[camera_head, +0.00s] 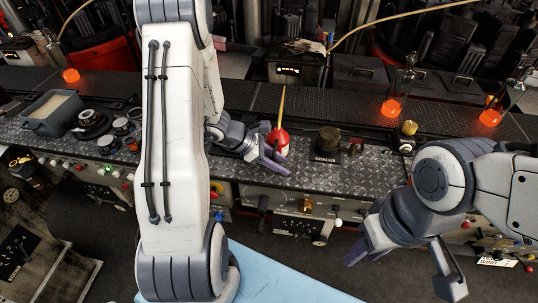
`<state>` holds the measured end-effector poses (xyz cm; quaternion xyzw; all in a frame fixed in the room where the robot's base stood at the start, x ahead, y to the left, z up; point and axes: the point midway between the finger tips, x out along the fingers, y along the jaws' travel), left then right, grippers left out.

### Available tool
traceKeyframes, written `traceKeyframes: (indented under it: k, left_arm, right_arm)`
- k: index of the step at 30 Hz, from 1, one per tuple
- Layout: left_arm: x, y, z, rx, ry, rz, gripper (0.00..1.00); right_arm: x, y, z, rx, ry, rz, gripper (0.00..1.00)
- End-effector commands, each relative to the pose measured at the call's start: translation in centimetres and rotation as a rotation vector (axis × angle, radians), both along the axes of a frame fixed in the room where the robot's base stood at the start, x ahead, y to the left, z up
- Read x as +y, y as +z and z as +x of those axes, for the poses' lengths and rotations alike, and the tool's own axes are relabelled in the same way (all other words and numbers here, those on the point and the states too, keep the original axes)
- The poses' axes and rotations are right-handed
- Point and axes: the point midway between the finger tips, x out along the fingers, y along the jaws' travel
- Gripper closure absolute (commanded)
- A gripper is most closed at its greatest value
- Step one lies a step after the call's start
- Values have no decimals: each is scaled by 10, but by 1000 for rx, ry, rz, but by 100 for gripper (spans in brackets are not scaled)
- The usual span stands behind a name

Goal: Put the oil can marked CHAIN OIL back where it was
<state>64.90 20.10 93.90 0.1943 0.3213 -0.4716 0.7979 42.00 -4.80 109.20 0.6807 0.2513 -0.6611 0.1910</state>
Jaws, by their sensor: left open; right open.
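A red oil can (279,137) with a long yellow spout stands upright on the dark tread-plate bench (300,178). Its marking cannot be read at this size. My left gripper (272,158) is open, its fingers close to the can's lower part and partly hiding it. Whether they touch the can cannot be told. My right gripper (405,275) is open and empty, low at the right in front of the bench.
Glass vessels with glowing orange bases (392,106) stand further right. A grey bin (52,112) and several round dials (92,122) are at the left. Knobs and levers line the bench front.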

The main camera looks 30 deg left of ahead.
Motion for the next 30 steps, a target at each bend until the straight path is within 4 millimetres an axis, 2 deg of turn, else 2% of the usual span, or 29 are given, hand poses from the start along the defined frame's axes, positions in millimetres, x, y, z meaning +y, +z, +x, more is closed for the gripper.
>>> traceKeyframes:
  k: [12, 19, 26, 29, 30]
  left_arm:
    - [55, 59, -28, -5, 5, 4, 57]
    - [72, 80, -40, -2, 2, 1, 57]
    - [71, 85, -42, -3, -22, 8, 57]
    - [47, 91, -45, -23, -143, 49, 57]
    - [31, 94, -48, -38, -230, 79, 57]
  right_arm:
    - [0, -3, 0, 0, 0, 0, 60]
    - [0, -3, 0, 0, 0, 0, 60]
    - [0, -3, 0, 0, 0, 0, 60]
    - [0, -3, 0, 0, 0, 0, 60]
    - [0, -3, 0, 0, 0, 0, 60]
